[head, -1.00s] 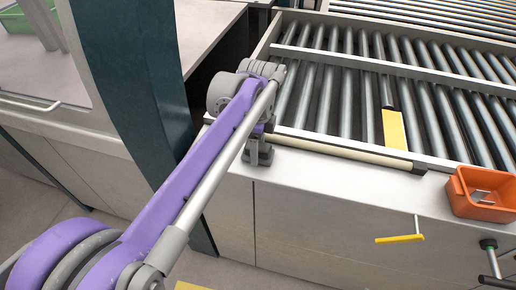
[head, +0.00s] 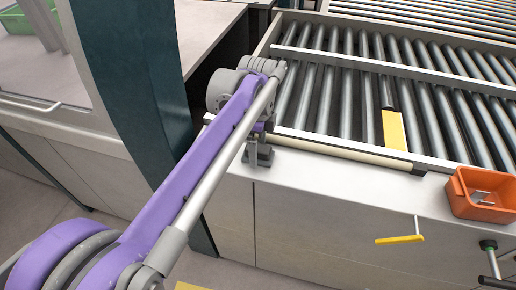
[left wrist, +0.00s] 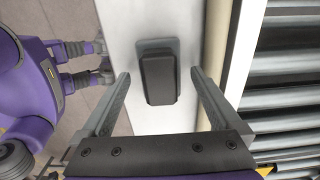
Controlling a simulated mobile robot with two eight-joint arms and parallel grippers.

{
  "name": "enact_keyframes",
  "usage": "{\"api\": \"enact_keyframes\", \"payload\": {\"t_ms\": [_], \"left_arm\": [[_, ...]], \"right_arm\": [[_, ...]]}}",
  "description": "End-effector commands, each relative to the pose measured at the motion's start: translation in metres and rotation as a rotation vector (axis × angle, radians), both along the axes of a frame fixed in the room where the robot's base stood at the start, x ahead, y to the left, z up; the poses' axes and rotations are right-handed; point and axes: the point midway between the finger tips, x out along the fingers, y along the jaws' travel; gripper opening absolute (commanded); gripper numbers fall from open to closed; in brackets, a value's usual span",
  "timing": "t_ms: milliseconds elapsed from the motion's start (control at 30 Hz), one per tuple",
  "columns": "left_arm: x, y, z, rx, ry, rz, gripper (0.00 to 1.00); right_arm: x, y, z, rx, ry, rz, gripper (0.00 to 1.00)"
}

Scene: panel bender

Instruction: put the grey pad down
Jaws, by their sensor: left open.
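The grey pad (left wrist: 158,72) shows in the left wrist view as a dark block on a lighter grey rounded base. It rests on the white ledge (left wrist: 190,22). My left gripper (left wrist: 159,76) is open, with one finger on either side of the pad and a visible gap on both sides. In the head view the pad (head: 259,157) sits near the ledge's left corner, just below the gripper, which is partly hidden by my arm. My right gripper is in neither view.
A roller conveyor (head: 345,95) lies behind the ledge, with a pale strip (head: 345,150) along its front edge. A yellow plate (head: 394,130) lies on the rollers. An orange bin (head: 482,192) is at the right. The ledge between pad and bin is clear.

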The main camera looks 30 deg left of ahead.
Motion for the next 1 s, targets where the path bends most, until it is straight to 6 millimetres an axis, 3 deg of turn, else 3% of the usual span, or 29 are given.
{"api": "enact_keyframes", "payload": {"t_ms": [300,500,700,1000], "left_arm": [[0.000,0.000,0.069,0.000,0.000,0.000,0.97],[0.000,0.000,0.100,0.000,0.000,0.000,0.97],[0.000,0.000,0.111,0.000,0.000,0.000,0.97],[0.000,0.000,0.111,0.000,0.000,0.000,0.97]], "right_arm": [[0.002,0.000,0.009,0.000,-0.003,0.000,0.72],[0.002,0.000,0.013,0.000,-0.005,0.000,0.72],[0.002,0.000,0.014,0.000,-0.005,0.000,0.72],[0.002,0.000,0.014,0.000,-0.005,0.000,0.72]]}}
